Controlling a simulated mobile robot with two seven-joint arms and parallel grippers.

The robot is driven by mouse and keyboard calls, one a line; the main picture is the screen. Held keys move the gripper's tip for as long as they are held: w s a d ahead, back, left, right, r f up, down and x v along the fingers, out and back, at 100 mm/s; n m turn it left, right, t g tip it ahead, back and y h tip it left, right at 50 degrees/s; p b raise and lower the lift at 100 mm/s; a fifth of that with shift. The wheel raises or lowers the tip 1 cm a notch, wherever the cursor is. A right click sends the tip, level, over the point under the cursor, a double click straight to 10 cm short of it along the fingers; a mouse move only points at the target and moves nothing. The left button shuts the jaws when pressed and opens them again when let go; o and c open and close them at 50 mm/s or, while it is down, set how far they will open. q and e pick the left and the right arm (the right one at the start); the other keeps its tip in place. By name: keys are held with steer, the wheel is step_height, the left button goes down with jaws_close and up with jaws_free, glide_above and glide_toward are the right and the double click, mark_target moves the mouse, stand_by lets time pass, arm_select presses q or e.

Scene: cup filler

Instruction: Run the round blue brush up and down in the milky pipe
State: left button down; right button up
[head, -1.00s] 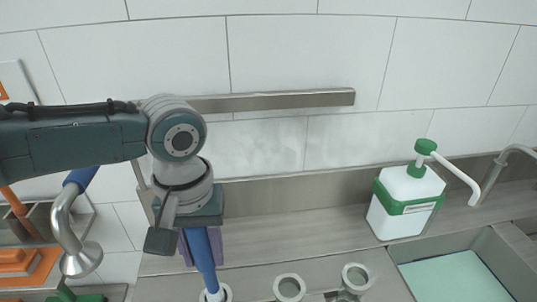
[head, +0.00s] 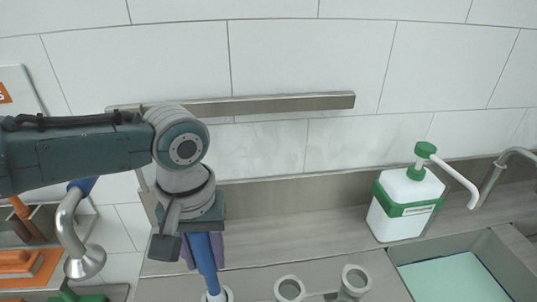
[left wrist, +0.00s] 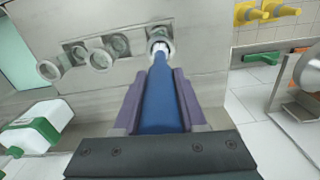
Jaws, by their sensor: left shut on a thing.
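The blue brush (head: 207,272) is upright, slightly tilted, with its blue handle between the purple fingers of my left gripper (head: 203,250). My left gripper is shut on the handle, which also shows in the left wrist view (left wrist: 161,100). The brush's lower, whitish end enters the round mouth of the milky pipe (head: 227,293) at the bottom of the head view. In the left wrist view the pipe's pale rim (left wrist: 151,42) surrounds the brush's end. The brush head and the inside of the pipe are hidden. My right gripper is not in view.
Two other round openings (head: 289,289) and (head: 355,279) lie to the right of the pipe. A white and green pump bottle (head: 404,205) stands near the sink (head: 400,275). A bent steel pipe (head: 70,235) is at left. A metal rail (head: 290,103) runs behind my arm.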

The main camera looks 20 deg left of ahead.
mark_target(201, 243)
arm_select(q)
step_height(201, 243, down, 5)
steer(key=b, duration=0.3)
steer(key=shift+f, duration=0.1)
step_height(201, 243, up, 9)
steer(key=p, duration=0.8)
steer(key=shift+f+p, duration=0.2)
steer(key=shift+p, duration=0.2)
step_height(201, 243, up, 8)
steer(key=p, duration=0.8)
steer(key=shift+r+p, duration=0.1)
steer(key=shift+p, duration=0.25)
